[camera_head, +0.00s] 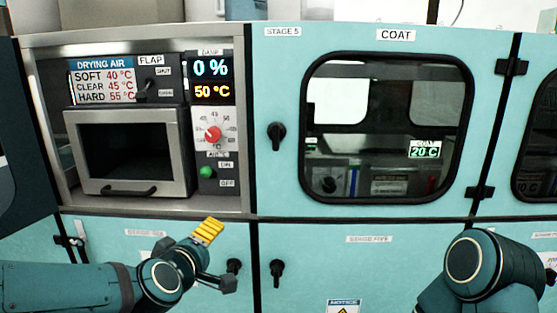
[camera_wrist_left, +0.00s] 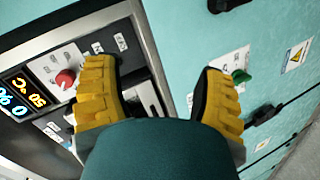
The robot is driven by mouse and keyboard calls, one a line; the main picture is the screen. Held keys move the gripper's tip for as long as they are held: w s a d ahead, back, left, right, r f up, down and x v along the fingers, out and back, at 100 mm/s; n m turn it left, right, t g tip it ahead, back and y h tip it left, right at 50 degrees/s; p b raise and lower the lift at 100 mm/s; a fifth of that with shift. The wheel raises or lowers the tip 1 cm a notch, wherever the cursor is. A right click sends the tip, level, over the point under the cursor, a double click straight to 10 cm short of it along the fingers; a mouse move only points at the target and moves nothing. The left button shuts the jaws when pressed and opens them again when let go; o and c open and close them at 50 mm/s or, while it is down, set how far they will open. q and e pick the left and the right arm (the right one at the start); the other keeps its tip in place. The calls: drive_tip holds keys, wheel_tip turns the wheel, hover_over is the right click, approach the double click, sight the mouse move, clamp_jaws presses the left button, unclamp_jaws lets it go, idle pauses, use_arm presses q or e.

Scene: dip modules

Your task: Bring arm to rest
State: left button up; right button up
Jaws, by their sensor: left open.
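My left arm comes in from the lower left in the head view. Its gripper (camera_head: 216,256) is in front of the lower cabinet doors, below the drying-air panel. One yellow ridged fingertip points up and the other finger is dark and lower. The left wrist view shows both yellow fingers of this gripper (camera_wrist_left: 160,88) spread wide, with nothing between the tips. A teal rounded part of mine fills the bottom middle there. My right arm shows only as a teal joint at the lower right of the head view; its gripper is out of frame.
The dryer (camera_head: 130,150) at the left has a shut flap door, a red dial (camera_head: 213,134) and a green switch (camera_head: 206,172). The COAT door (camera_head: 285,70) with its window is shut. Black handles (camera_head: 276,136) stick out from the cabinet fronts.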

use_arm(q)
drive_tip(key=s+d+f+m+g, duration=0.1)
drive_tip(key=s+f+m+g, duration=0.15)
drive_tip(key=f, duration=0.85)
drive_tip(key=s+d+f+m+g+h, duration=0.1)
drive_tip(key=s+f+m+g, duration=0.15)
drive_tip(key=f, duration=0.75)
drive_tip(key=s+d+f+m+g, duration=0.1)
drive_tip(key=s+f+m+g, duration=0.15)
drive_tip(key=f, duration=0.85)
drive_tip(key=s+d+f+m+g+h, duration=0.1)
drive_tip(key=s+f+g, duration=0.3)
drive_tip(key=s+f, duration=0.4)
drive_tip(key=shift+s+d+f+m, duration=0.25)
drive_tip(key=shift+s+m, duration=0.5)
drive_tip(key=shift+m, duration=0.1)
drive_tip(key=shift+g, duration=0.25)
idle(1.4)
